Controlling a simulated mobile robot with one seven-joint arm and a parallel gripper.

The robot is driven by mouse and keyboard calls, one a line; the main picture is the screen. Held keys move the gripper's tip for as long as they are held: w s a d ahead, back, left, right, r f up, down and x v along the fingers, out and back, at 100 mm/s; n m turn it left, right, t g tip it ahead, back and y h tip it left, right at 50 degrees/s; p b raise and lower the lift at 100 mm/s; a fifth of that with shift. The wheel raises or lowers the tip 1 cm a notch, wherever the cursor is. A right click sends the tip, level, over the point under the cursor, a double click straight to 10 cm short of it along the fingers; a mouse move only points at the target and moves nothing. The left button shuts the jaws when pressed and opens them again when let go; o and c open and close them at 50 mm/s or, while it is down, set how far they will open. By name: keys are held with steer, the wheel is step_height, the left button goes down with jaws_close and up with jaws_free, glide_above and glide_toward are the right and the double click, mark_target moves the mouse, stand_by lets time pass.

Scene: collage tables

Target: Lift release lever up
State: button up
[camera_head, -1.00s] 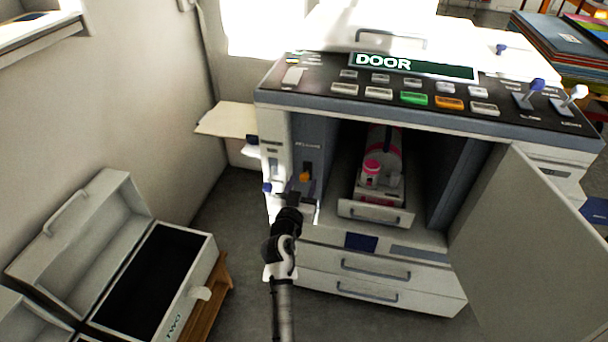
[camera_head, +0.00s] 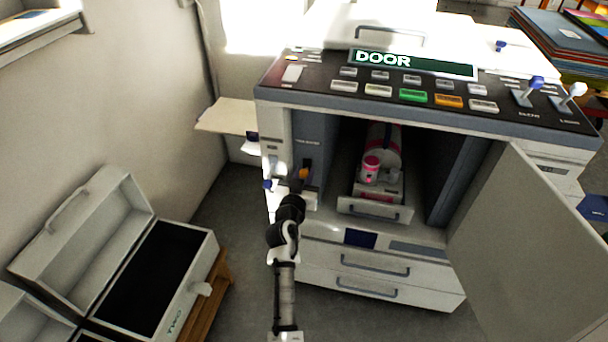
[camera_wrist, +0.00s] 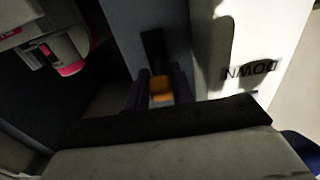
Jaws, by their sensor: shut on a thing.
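The release lever (camera_head: 304,173) has an orange tip and sits in a dark slot on the blue-grey inner panel at the left of the copier's open front. In the wrist view the orange tip (camera_wrist: 161,88) shows between the two dark fingers of my gripper (camera_wrist: 160,95), below a black slot. My gripper (camera_head: 298,187) is shut on the lever in the head view. The lever's lower part is hidden by the fingers.
The copier's door (camera_head: 535,250) stands open at the right. Its display (camera_head: 412,64) reads "DOOR". Inside, a pulled-out tray (camera_head: 375,210) holds a grey and pink cartridge (camera_head: 371,168). An open white case (camera_head: 185,238) stands at the left on a wooden support.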

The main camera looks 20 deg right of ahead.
steer(key=shift+r+p, duration=0.4)
steer(key=shift+p, duration=0.5)
steer(key=shift+g+p, duration=0.5)
steer(key=shift+p, duration=0.4)
steer(key=shift+y, duration=0.3)
steer(key=shift+f, duration=0.15)
steer(key=shift+w, duration=0.1)
steer(key=o, duration=1)
